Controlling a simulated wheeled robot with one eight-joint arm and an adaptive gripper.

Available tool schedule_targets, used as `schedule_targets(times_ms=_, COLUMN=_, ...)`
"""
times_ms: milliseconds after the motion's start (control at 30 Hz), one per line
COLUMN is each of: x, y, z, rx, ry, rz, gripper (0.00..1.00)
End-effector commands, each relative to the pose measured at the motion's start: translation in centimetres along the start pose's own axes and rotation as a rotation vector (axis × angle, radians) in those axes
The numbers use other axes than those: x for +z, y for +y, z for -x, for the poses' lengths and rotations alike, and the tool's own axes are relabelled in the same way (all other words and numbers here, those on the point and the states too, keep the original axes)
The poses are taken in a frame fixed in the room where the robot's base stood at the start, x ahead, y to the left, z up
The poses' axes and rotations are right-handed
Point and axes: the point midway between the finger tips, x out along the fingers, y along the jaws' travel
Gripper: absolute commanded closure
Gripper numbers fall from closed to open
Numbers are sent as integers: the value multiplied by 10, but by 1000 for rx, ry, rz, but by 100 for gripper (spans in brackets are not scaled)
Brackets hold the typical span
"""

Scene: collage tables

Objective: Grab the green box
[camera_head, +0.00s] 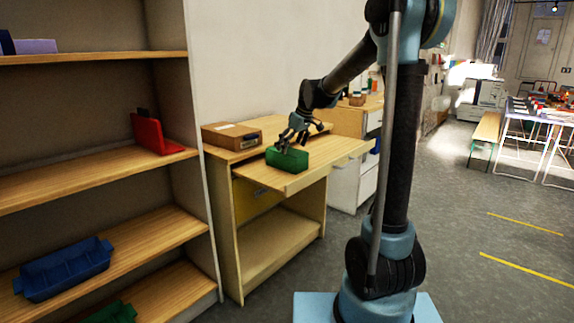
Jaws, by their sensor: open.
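The green box (286,161) lies on the pulled-out front board of a small wooden table (335,152). My gripper (288,147) is open and points down at the top of the green box, with its fingers over or around the upper part. I cannot tell from this view whether the fingers touch it. Part of the box's top is hidden behind the fingers.
A brown box (231,136) stands behind and left of the green box on the table. A wooden shelf unit at left holds a red item (155,136) and a blue bin (64,270). A wooden cabinet (352,122) stands behind. Open floor lies at right.

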Motion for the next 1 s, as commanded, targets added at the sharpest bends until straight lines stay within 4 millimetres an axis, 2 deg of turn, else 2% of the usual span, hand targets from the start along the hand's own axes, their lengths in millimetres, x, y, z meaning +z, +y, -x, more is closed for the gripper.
schedule_targets(times_ms=233, x=0, y=-1, z=-15, rx=0, ry=0, rz=0, gripper=5)
schedule_targets(times_ms=500, x=1, y=-3, z=-50, rx=0, ry=0, rz=0, gripper=5)
schedule_targets(times_ms=600, x=2, y=-3, z=-58, rx=0, ry=0, rz=0, gripper=5)
schedule_targets(times_ms=900, x=2, y=-3, z=-61, rx=0, ry=0, rz=0, gripper=5)
schedule_targets(times_ms=1000, x=2, y=-3, z=-61, rx=0, ry=0, rz=0, gripper=28)
